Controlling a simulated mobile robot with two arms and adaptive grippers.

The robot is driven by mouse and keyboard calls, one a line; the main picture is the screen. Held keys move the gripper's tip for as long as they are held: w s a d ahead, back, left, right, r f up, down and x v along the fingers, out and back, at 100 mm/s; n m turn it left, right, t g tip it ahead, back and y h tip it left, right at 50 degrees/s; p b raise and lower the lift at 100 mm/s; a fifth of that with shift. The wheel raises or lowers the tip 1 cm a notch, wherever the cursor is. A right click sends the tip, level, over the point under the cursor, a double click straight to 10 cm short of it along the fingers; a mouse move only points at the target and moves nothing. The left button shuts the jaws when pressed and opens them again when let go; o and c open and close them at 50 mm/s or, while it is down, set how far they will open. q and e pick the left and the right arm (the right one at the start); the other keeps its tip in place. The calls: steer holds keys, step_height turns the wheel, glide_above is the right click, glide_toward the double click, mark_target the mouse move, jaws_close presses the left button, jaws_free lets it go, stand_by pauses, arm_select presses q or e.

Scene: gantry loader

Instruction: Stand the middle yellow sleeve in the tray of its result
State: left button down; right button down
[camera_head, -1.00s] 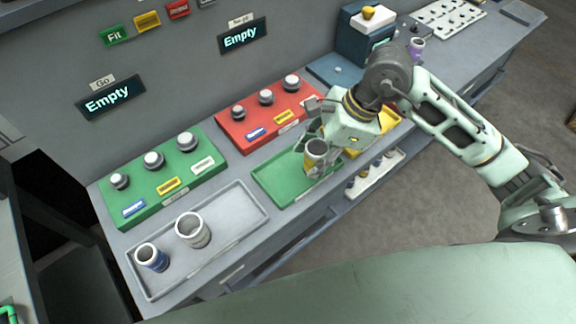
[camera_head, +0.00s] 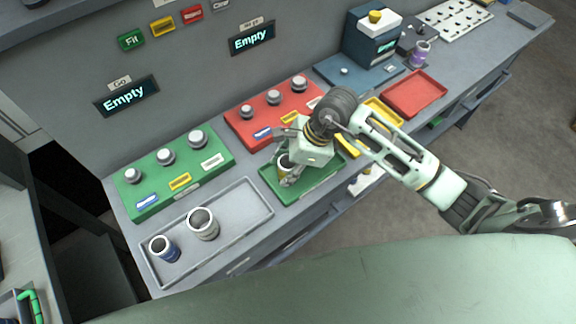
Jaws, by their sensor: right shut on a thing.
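My right gripper (camera_head: 288,174) is shut on the yellow sleeve (camera_head: 284,163), a grey ring-topped cylinder with a yellow band. The gripper's fingers partly hide the sleeve. It stands roughly upright over the left part of the green tray (camera_head: 310,190); I cannot tell whether its base touches the tray floor. A red tray (camera_head: 414,93) lies empty further right. A yellow tray (camera_head: 385,112) is partly hidden behind my right arm. My left gripper is not in view.
A grey tray (camera_head: 250,224) at the left holds a blue-banded sleeve (camera_head: 165,249) and a wider white-banded sleeve (camera_head: 203,224). Behind stand a green gauge block (camera_head: 180,180) and a red gauge block (camera_head: 262,128) with knobs. A purple-banded sleeve (camera_head: 420,54) stands at the far right. Displays read "Empty".

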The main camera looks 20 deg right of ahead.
steer(key=shift+f, duration=0.2)
steer(key=c, duration=1.1)
jaws_free()
steer(key=shift+r, duration=0.1)
steer(key=shift+r, duration=0.15)
steer(key=shift+d+r, duration=0.2)
steer(key=shift+r, duration=0.05)
steer(key=b+v, duration=0.2)
steer(key=v, duration=0.9)
steer(key=shift+s+r+b, duration=0.1)
steer(key=shift+r+b, duration=0.15)
steer(key=shift+b, duration=0.05)
steer(key=shift+f, duration=0.1)
